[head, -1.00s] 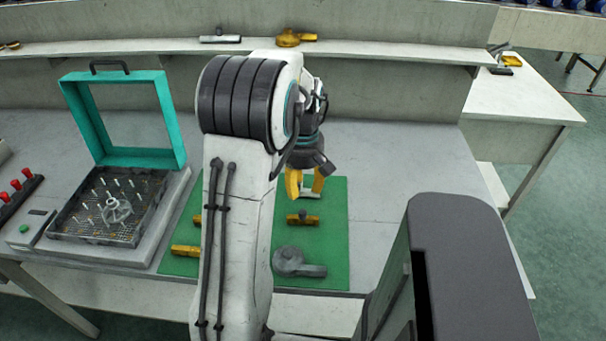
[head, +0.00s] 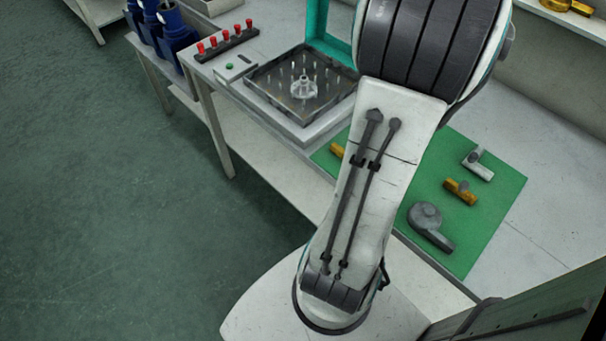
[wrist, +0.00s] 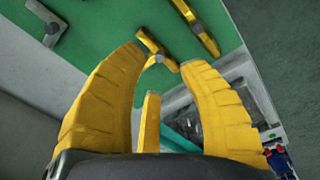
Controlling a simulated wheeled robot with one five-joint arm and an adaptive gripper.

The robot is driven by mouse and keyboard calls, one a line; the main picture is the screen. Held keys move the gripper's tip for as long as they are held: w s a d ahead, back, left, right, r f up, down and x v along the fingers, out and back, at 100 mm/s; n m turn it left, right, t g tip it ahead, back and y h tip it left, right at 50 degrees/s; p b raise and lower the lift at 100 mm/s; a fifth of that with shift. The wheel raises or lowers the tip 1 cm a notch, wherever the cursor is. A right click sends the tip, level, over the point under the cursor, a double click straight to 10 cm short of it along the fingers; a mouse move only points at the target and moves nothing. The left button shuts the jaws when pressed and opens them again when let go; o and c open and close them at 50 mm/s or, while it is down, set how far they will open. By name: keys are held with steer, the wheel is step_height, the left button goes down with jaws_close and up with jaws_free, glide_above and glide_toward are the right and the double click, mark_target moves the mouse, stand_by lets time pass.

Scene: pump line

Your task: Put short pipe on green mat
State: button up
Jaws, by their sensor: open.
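The green mat (head: 487,217) lies on the bench and also shows in the wrist view (wrist: 105,22). A light grey pipe piece with a side stub (head: 478,166) lies on its back right part; a grey piece also shows at the wrist view's top left (wrist: 47,25), near the mat's edge. A short yellow pipe fitting (head: 460,192) lies in front of it. I cannot tell which piece is the short pipe. My gripper (wrist: 168,55) is open and empty in the wrist view, with a yellow fitting (wrist: 154,46) beyond its fingertips. The head view does not show my gripper.
A grey pump casing (head: 426,222) lies at the mat's front. Another yellow piece (head: 337,149) is partly hidden by my arm. Left of the mat stands a teal-framed box (head: 318,32) with a pin tray (head: 290,95). Red-capped pegs (head: 227,40) stand further left.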

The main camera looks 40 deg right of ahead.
steer(key=w+a+r+n+t, duration=0.1)
steer(key=w+a, duration=0.3)
steer(key=a, duration=0.4)
steer(key=w+a+r+n, duration=0.1)
steer(key=w+a, duration=0.3)
steer(key=a, duration=0.4)
steer(key=s+a+f+n+t, duration=0.1)
steer(key=s+a, duration=0.1)
steer(key=a, duration=0.5)
steer(key=s+a+f+n+t, duration=0.1)
steer(key=a, duration=0.7)
steer(key=shift+s+n+y, duration=0.3)
steer(key=shift+s+y, duration=0.1)
steer(key=shift+r, duration=0.1)
